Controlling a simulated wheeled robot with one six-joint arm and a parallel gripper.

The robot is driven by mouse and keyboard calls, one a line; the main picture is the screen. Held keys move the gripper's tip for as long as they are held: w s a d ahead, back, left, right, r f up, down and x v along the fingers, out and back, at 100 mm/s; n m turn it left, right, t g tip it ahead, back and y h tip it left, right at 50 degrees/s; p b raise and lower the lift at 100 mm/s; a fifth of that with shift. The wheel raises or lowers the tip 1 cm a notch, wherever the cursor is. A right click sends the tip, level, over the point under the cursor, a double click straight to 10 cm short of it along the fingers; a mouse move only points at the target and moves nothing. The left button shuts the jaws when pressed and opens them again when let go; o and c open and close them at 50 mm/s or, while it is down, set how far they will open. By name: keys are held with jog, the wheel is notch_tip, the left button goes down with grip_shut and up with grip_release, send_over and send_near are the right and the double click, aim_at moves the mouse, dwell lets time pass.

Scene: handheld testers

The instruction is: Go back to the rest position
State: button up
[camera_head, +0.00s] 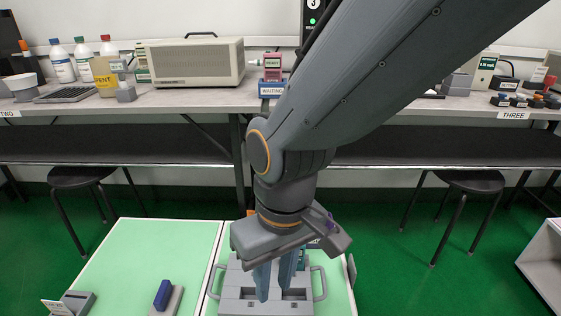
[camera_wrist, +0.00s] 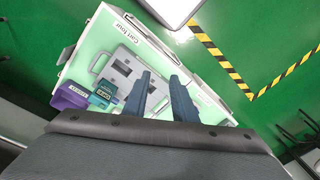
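My gripper (camera_head: 273,296) points down over a grey carrier (camera_head: 238,292) with a handle at each side, on a green-topped cart. In the wrist view my gripper's two blue-grey fingers (camera_wrist: 160,78) stand apart with a gap between them. I see nothing held there. The grey carrier (camera_wrist: 122,66) shows beyond and between the fingers, with dark slots in its top. A teal labelled device (camera_wrist: 103,93) and a purple labelled device (camera_wrist: 70,98) are to the left of the fingers. How far the fingertips are above the carrier is hard to tell.
The green cart top (camera_head: 150,250) has a blue object (camera_head: 162,294) on a grey block and a grey holder (camera_head: 78,301) at front left. A long bench (camera_head: 180,98) with bottles and instruments runs behind. Stools (camera_head: 82,178) stand below it. Green floor is open at right.

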dwell(0.5)
jog(key=d+r+m+p, duration=0.3)
jog(key=d+r+p, duration=0.7)
jog(key=r+p, duration=0.3)
jog(key=d+r+m+h+p, duration=0.1)
jog(key=d+r+m+p, duration=0.2)
jog(key=d+r+p, duration=0.7)
notch_tip(320, 180, up, 4)
jog(key=p, duration=0.7)
jog(key=shift+s+d+m, duration=0.15)
jog(key=shift+d+m, duration=0.2)
jog(key=shift+m, duration=0.05)
